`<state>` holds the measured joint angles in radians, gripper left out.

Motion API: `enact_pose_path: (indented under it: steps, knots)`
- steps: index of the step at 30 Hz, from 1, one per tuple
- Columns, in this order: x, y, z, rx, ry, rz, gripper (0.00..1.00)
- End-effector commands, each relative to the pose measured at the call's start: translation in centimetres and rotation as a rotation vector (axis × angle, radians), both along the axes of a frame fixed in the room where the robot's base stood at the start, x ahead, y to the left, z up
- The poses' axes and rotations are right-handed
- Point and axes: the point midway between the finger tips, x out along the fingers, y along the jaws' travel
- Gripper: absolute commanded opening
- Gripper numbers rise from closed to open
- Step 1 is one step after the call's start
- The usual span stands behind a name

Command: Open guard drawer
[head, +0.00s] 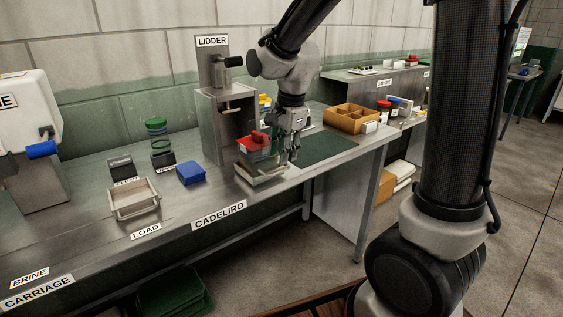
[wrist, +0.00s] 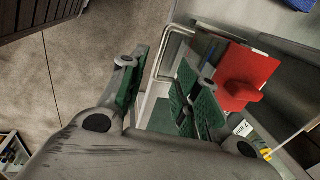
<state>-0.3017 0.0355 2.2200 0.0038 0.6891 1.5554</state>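The grey lidder (head: 212,110) stands on the steel bench under a LIDDER sign. In front of it, near the bench's front edge, is a low grey drawer-like tray (head: 262,178) with a bar along its front. A red block (head: 250,142) sits over the tray; it also shows in the wrist view (wrist: 250,72). My gripper (head: 287,160) points down at the tray's right side. In the wrist view, my gripper (wrist: 162,72) is open, its green-padded fingers apart. A pale bent handle bar (wrist: 172,42) lies close to the fingertips; contact cannot be told.
A handled metal tray (head: 134,202), a blue block (head: 191,173) and a green-lidded jar (head: 157,130) stand left of the lidder. A green mat (head: 325,149) and a wooden divided box (head: 352,118) lie to the right.

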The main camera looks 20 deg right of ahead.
Motion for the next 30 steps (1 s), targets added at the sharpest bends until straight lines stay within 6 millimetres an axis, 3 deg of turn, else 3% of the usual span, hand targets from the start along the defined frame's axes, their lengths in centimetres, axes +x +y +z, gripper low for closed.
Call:
enact_pose_path:
  steps: [6, 12, 26, 30]
  knots:
    - [-0.8, -0.3, 4.7, 0.001, -0.004, 0.000, 0.32]
    - [-1.3, -0.4, 6.8, 0.001, -0.002, 0.000, 0.32]
    - [-1.4, -0.5, 7.0, 0.000, 0.001, 0.000, 0.32]
    - [-1.4, -0.5, 7.0, -0.014, -0.002, 0.070, 0.32]
